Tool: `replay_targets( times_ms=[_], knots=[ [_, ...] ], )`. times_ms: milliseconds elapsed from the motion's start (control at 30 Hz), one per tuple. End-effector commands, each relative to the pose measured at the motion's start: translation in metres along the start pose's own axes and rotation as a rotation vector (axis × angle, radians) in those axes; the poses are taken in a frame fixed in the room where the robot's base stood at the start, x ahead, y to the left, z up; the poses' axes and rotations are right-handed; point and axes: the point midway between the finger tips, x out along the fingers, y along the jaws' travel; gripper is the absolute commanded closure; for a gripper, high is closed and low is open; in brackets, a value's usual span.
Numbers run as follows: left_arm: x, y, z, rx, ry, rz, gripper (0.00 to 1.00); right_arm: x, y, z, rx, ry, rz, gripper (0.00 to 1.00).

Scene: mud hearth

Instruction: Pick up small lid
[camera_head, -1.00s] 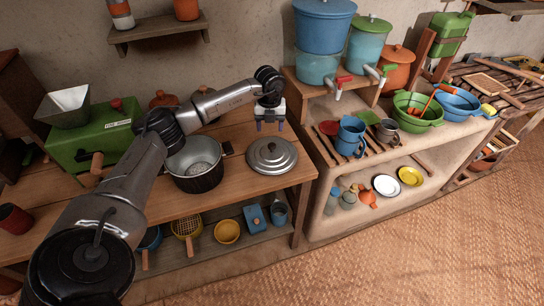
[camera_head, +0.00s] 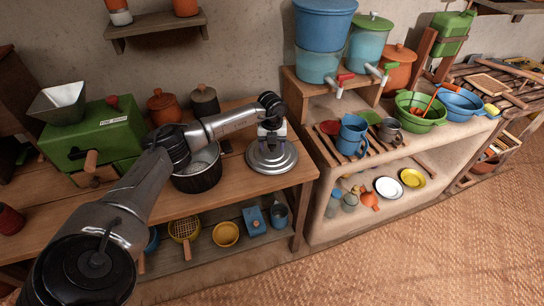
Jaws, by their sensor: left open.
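The small lid (camera_head: 286,162) is a round grey metal lid lying flat on the wooden table, right of the dark pot (camera_head: 197,178). My left gripper (camera_head: 272,148) is directly over the lid's middle, pointing down, with its fingers low at the knob. The fingers are open; they hide the knob, and I cannot tell if they touch it. My right gripper is not in view.
The pot stands open close to the lid's left, under my left arm. A green grinder (camera_head: 95,135) and clay jars (camera_head: 164,107) stand further left.

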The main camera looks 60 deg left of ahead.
Motion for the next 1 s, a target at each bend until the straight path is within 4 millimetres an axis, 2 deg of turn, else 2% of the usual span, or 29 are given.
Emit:
replay_targets(
  times_ms=[267, 900, 1000],
  knots=[
    [0.0038, -0.0003, 0.0001, 0.001, -0.001, -0.001, 0.38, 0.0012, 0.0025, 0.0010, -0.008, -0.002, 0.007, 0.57],
    [0.0036, -0.0002, 0.0001, 0.001, -0.001, -0.001, 0.99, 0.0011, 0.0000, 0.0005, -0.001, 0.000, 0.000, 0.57],
    [0.0033, -0.0003, 0.0002, 0.001, -0.001, -0.002, 1.00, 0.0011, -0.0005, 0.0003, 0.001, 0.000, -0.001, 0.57]
  ],
)
